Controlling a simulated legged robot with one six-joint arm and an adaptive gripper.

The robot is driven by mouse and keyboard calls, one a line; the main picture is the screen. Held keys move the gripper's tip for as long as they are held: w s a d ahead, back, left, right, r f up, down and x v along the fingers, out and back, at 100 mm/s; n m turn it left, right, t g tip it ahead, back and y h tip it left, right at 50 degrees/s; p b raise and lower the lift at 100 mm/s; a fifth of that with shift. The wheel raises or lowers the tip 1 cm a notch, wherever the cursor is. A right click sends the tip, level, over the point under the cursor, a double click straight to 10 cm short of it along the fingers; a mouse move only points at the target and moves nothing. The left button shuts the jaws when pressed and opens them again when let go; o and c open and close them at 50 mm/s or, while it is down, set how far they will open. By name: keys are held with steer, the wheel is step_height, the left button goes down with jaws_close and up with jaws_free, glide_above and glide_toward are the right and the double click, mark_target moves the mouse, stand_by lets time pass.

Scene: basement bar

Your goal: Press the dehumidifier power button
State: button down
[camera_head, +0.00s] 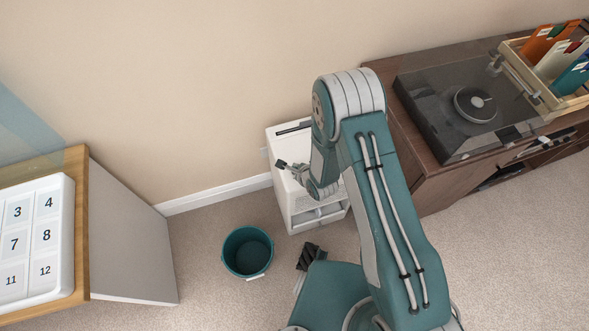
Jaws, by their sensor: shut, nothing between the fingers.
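The dehumidifier (305,218) is a white box standing on the carpet against the wall, in the middle of the view. Its top has a dark slot near the back edge. My arm crosses in front of its right part and hides much of its top. My gripper (281,164) is shut and empty, over the left part of the dehumidifier's top. I cannot tell whether its fingertips touch the surface. The power button cannot be made out; it may be too small or hidden by my gripper and arm.
A teal bucket (247,252) stands on the carpet in front of the dehumidifier. A wooden cabinet (435,185) at the right bears a turntable (465,105) and a record crate (545,98). At the left, a wood-edged unit (125,240) bears a numbered white panel (35,240).

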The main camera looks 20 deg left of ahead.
steer(key=shift+f, duration=0.15)
stand_by(0.4)
steer(key=shift+r, duration=0.6)
steer(key=shift+r, duration=3)
